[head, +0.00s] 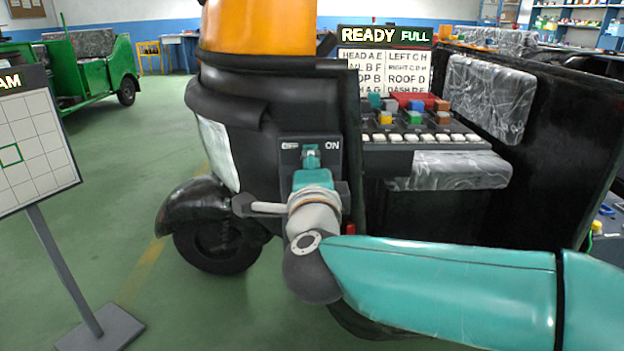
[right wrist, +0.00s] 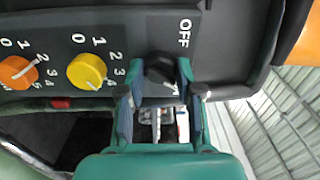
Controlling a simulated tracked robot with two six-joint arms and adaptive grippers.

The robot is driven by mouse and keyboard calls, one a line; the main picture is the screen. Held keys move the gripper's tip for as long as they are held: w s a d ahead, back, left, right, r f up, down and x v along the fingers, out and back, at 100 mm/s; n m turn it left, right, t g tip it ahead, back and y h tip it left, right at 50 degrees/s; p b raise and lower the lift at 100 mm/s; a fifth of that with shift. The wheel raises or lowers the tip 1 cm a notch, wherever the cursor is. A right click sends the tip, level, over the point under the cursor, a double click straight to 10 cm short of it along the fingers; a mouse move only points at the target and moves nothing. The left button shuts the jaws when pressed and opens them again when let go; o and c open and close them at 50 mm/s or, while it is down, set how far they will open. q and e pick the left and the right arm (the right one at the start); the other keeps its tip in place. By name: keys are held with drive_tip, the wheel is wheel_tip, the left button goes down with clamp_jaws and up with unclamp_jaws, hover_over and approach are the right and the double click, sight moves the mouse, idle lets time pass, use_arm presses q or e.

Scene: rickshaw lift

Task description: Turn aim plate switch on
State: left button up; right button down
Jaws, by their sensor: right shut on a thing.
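The switch is a black knob (right wrist: 160,66) on a dark panel, with the word OFF beside it in the right wrist view. In the head view its panel (head: 288,157) on the rickshaw's front shows the word ON at the upper right. My right gripper (head: 312,160) is at this panel and hides most of the knob. In the right wrist view my right gripper (right wrist: 158,90) is shut on the knob, one finger on each side. Which way the knob points I cannot tell. My left gripper is not in view.
An orange knob (right wrist: 18,72) and a yellow knob (right wrist: 87,71) sit on the same panel. A grid board (head: 38,150) with one green-outlined cell stands on a post at the left. A lettered sign (head: 385,70) reads READY FULL. Green floor lies open between board and rickshaw.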

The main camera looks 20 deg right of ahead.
drive_tip(key=shift+f+m+b, duration=0.2)
drive_tip(key=shift+m+b, duration=0.2)
drive_tip(key=shift+m, duration=0.25)
drive_tip(key=shift+f+m+b, duration=0.2)
drive_tip(key=shift+m+b, duration=0.15)
drive_tip(key=shift+m, duration=0.3)
drive_tip(key=c, duration=0.9)
unclamp_jaws()
drive_tip(key=shift+s+d+r, duration=0.1)
drive_tip(key=shift+o, duration=0.7)
drive_tip(key=shift+r, duration=0.15)
drive_tip(key=v, duration=1.2)
